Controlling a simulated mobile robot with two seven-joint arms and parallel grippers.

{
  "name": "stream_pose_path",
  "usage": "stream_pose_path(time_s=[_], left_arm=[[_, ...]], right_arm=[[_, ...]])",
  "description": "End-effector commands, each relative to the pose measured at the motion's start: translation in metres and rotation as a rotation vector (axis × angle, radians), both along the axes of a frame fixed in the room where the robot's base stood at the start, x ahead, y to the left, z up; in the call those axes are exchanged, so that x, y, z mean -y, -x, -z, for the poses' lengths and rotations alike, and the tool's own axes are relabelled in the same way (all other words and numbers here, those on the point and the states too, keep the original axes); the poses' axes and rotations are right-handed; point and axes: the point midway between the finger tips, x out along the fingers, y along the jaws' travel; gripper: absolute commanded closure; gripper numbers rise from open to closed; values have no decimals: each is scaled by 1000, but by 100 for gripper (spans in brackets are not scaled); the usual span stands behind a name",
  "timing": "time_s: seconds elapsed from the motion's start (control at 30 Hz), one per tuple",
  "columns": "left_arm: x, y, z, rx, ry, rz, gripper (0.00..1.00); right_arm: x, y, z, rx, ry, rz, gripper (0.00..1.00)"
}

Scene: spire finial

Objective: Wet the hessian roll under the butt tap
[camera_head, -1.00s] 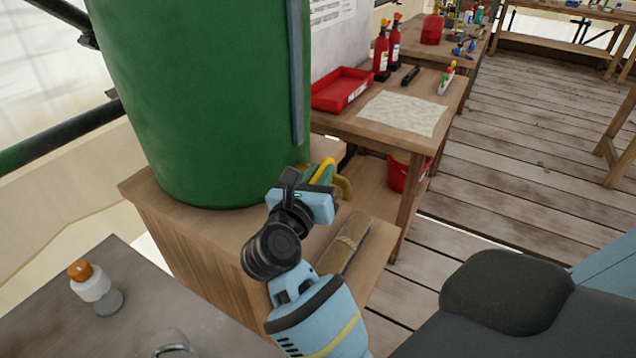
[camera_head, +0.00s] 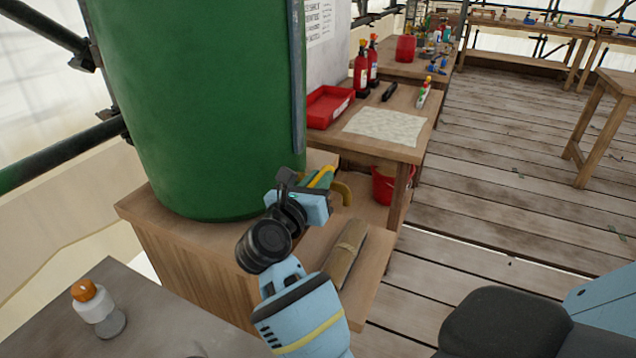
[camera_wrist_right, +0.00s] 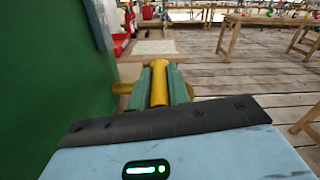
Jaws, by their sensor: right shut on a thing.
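The green water butt (camera_head: 200,110) stands on a wooden stand (camera_head: 160,235). A brass-coloured tap (camera_head: 344,192) sticks out low on its right side. My right gripper (camera_head: 318,178) is at the tap, its fingers shut on a yellow bar, which looks like the tap lever. In the right wrist view the yellow lever (camera_wrist_right: 159,84) lies between the two green fingers. The brown hessian roll (camera_head: 347,250) lies on the stand's lower ledge, below and in front of the tap, apart from the gripper. No water shows. My left gripper is not in view.
A bottle with an orange cap (camera_head: 97,307) stands on a grey table at lower left. Behind the tap, a wooden bench (camera_head: 412,150) holds a red tray (camera_head: 328,107), a pale cloth and red extinguishers. A red bucket (camera_head: 386,186) is beneath. Floorboards at right are mostly clear.

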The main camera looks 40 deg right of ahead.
Motion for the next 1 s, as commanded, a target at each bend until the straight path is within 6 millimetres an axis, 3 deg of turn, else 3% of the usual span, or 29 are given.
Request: stream_pose_path(time_s=[0.4,0.43,0.57,1.0], left_arm=[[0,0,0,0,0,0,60],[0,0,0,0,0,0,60],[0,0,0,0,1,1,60],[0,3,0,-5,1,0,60]], right_arm=[[0,0,-2,3,1,3,100],[1,0,-2,3,1,3,78],[1,0,-1,2,2,2,61],[0,0,0,0,0,1,60]])
